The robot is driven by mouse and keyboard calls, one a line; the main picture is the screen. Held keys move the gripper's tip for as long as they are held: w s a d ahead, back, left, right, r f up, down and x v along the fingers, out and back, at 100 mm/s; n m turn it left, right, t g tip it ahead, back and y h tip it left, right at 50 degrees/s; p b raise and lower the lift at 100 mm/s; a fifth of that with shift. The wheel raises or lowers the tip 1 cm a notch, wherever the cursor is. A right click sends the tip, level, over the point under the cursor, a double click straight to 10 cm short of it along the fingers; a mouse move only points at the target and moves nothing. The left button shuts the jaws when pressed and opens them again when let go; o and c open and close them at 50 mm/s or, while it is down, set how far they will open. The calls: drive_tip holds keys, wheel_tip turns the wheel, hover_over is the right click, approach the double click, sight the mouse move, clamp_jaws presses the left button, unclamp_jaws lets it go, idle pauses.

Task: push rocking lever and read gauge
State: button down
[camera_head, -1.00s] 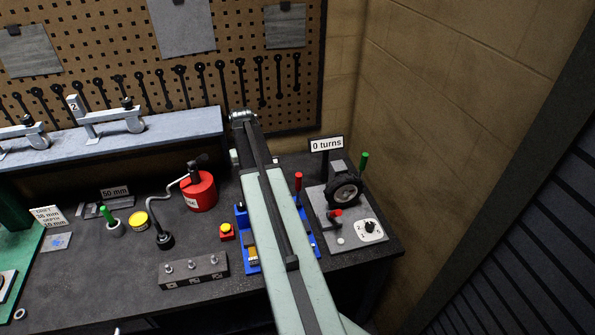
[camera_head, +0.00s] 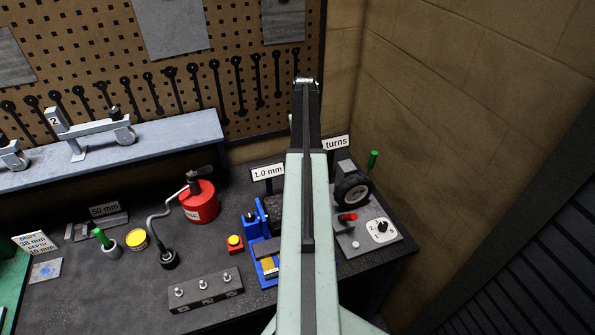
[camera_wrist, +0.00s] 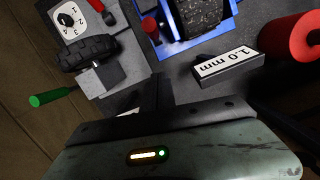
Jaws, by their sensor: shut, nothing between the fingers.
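A blue-framed device (camera_head: 252,228) with a dark ribbed roller stands on the bench, partly hidden behind my arm. The roller (camera_wrist: 196,14) shows at the top of the wrist view, with a red-tipped lever (camera_wrist: 148,24) beside it. That lever is hidden in the head view. A sign behind the device (camera_head: 268,171) reads 1.0 mm; it also shows in the wrist view (camera_wrist: 228,62). I cannot tell which part is the rocking lever or the gauge. My gripper (camera_wrist: 158,80) is shut and empty, apart from the sign and the device.
Right of my arm stands a plate with a black wheel (camera_head: 352,189), a green handle (camera_head: 373,160), a red knob (camera_head: 347,217) and a numbered dial (camera_head: 382,230). A red can (camera_head: 200,203) and yellow-topped button (camera_head: 235,243) stand left.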

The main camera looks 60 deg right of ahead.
drive_tip(key=s+a+f+b, duration=0.4)
drive_tip(key=f+b, duration=0.6)
drive_tip(key=shift+a, duration=0.15)
drive_tip(key=shift+w, duration=0.1)
drive_tip(key=shift+s, duration=0.2)
